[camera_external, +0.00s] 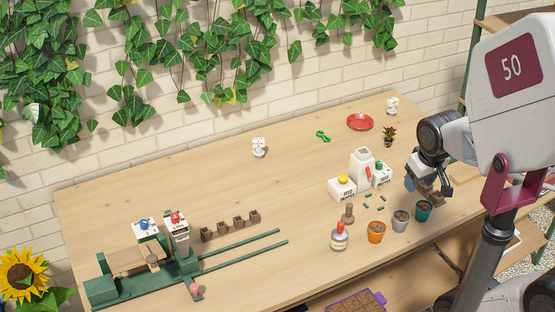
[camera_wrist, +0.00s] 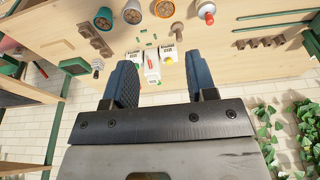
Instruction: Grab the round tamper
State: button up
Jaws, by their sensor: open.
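The round tamper (camera_external: 348,213), a brown upright handle on a wider round foot, stands on the table left of the orange pot and behind the red-capped bottle. It also shows near the top of the wrist view (camera_wrist: 177,31), to the right of the pots. My gripper (camera_external: 424,188) is above the table at the right, to the right of the tamper and apart from it. In the wrist view my gripper's two blue fingers (camera_wrist: 160,72) are spread wide with nothing held between them.
An orange pot (camera_external: 376,232), a grey pot (camera_external: 400,220) and a teal pot (camera_external: 423,211) stand right of the tamper. The red-capped bottle (camera_external: 339,238) stands close in front of it. White containers (camera_external: 342,189) and small green pieces lie behind. The table's middle is clear.

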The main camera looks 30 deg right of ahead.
dwell(0.3)
jog(key=m+t+y, duration=0.3)
jog(key=m+y, duration=0.9)
jog(key=m, duration=1.1)
send_near(349, 213)
jog(key=w+a, duration=0.2)
jog(key=a, duration=0.1)
jog(key=shift+w+d+f+t, duration=0.2)
jog(key=shift+f+t, duration=0.1)
jog(key=shift+f, duration=0.05)
jog(key=shift+x, duration=1.3)
jog(key=shift+a+r, duration=0.1)
